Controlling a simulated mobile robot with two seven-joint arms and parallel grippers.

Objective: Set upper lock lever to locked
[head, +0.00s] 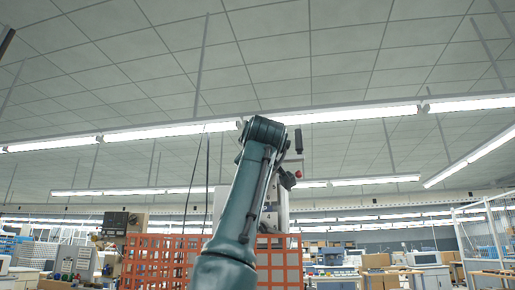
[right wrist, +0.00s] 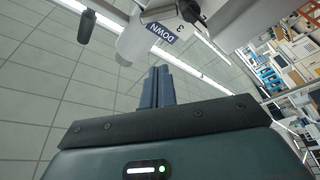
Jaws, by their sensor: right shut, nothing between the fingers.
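In the right wrist view, my right gripper's two dark fingers (right wrist: 160,76) are shut together with nothing between them. A black cylindrical handle (right wrist: 86,26) is up and left of the fingertips. A second black part (right wrist: 195,12) is at the top right of the label. In the head view, a black handle (head: 298,140) and a red knob (head: 298,174) show beside my teal arm, which hides most of the machine (head: 283,212). I cannot tell which handle is the upper lock lever, nor its setting. My left gripper is not in view.
Orange mesh guards (head: 155,262) stand on both sides of my arm in the head view. Benches with cardboard boxes (head: 378,262) and a white wire fence (head: 487,235) are at the right. The space overhead is open.

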